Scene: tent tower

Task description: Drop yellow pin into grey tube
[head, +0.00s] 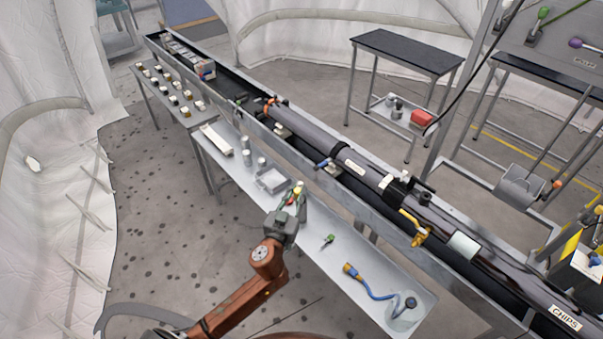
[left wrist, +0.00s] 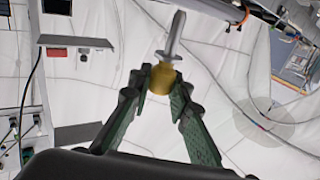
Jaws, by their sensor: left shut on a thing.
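My left gripper (head: 296,195) is above the narrow table, close to the near side of the long trough. In the left wrist view, its two green fingers (left wrist: 159,82) are shut on the yellow end of the yellow pin (left wrist: 161,86). The pin's grey metal shank points up and away from the fingers in that view. A long dark grey tube (head: 312,133) lies in the trough, beyond the gripper and apart from it. Two small grey cylinders (head: 261,162) stand on the table; I cannot tell which is the grey tube. My right gripper is not in view.
A clear tray (head: 270,181) sits left of the gripper. A small green piece (head: 328,239) and a blue hose with a yellow end (head: 381,294) lie on the table to the right. A yellow clamp (head: 415,236) juts from the tube assembly. Bare table lies between them.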

